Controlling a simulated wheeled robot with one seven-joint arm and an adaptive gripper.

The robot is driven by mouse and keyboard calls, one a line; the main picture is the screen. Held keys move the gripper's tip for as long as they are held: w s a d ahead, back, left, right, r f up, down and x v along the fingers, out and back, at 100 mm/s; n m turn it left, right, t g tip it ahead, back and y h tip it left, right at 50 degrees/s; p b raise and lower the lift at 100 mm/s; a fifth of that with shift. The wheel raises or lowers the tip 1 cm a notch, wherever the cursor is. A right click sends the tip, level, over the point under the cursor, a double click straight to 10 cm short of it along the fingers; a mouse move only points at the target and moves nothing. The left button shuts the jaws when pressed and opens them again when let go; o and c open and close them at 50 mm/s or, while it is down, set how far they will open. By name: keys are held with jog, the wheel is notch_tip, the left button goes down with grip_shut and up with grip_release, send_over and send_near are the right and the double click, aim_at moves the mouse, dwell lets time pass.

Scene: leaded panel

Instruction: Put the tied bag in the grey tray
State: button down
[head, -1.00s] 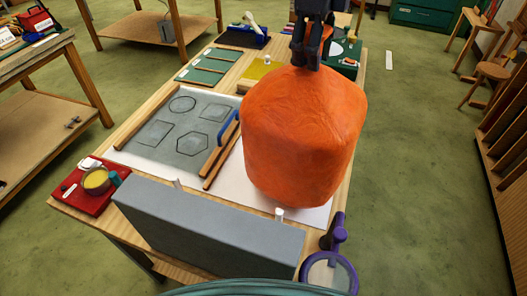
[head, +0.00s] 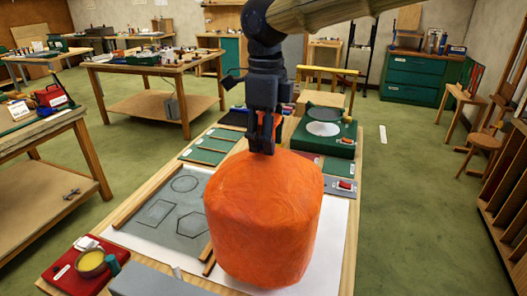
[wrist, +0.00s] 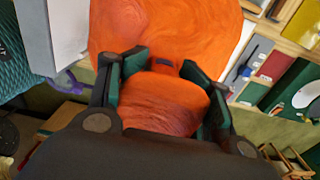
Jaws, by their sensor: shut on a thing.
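The tied bag (head: 265,215) is large, rounded and orange. My gripper (head: 262,143) is above it in the head view, shut on its gathered top. In the wrist view the bag (wrist: 165,35) fills the upper middle, and its narrower neck sits between the two fingers (wrist: 165,90). The bag hides part of the workbench; whether its underside touches the bench cannot be told. The grey tray (head: 160,283) is at the near end of the bench, lower left of the bag and mostly cut off by the frame. A grey wall of it shows in the wrist view (wrist: 62,38).
A drawing sheet with outlined shapes (head: 172,212) lies left of the bag. A red board (head: 80,268) with a yellow cup stands at the near left corner. A green case (head: 325,138) and small tools lie behind the bag. Floor is open on the right.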

jog(key=shift+w+d+f+p, duration=0.75)
jog(key=shift+w+d+p, duration=0.45)
jog(key=shift+d, duration=0.7)
jog(key=shift+w+d+f+p, duration=0.85)
jog(key=shift+w+d, duration=0.65)
jog(key=shift+d, duration=0.35)
jog(key=shift+w+d+f+p, duration=0.7)
jog(key=shift+w+d+p, duration=0.55)
jog(key=shift+d, duration=0.65)
jog(key=c, duration=0.6)
grip_release()
jog(key=shift+w+f, duration=0.1)
jog(key=shift+f, duration=0.05)
jog(key=shift+r, duration=0.2)
